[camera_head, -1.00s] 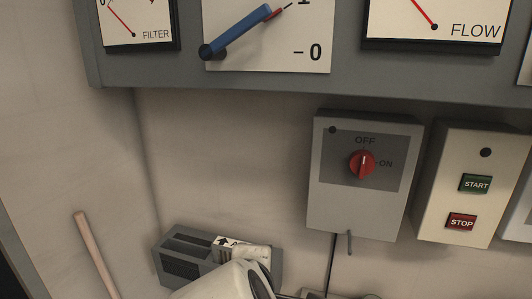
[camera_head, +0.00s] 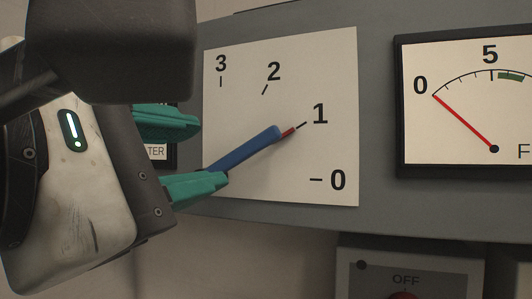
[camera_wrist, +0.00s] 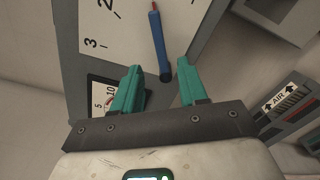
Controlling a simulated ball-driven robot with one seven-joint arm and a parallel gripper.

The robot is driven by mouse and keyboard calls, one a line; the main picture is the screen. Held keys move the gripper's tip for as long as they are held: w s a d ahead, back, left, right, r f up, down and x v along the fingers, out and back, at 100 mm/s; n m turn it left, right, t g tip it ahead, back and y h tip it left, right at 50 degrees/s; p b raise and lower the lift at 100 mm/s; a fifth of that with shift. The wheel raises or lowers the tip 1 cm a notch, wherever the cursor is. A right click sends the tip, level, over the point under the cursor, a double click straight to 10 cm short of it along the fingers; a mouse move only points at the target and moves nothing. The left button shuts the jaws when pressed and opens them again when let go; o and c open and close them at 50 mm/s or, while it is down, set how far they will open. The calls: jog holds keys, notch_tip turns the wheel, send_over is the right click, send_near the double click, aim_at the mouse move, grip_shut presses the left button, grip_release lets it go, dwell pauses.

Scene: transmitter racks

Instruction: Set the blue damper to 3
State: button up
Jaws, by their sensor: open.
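The blue damper lever (camera_head: 245,147) has a red tip that points at the 1 mark on a white scale plate (camera_head: 285,90) numbered 0 to 3. My gripper (camera_head: 205,155) is at the left of the plate, its teal fingers apart, one above the other, near the lever's lower left pivot end. The lower finger covers part of that end. In the wrist view my gripper (camera_wrist: 158,78) is open, and the lever (camera_wrist: 159,45) lies ahead, its blue pivot end close to the space between the fingertips. Whether a finger touches the lever I cannot tell.
The FLOW gauge (camera_head: 480,100) is right of the plate on the same grey panel. A grey switch box (camera_head: 445,265) marked OFF is below. In the wrist view a small gauge (camera_wrist: 108,95) is behind the left finger and an AIR-labelled unit (camera_wrist: 290,105) is at the right.

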aim_at(237, 156)
jog(key=p+x, duration=0.2)
jog(key=x, duration=0.7)
jog(key=shift+f, duration=0.1)
grip_shut()
dwell(0.4)
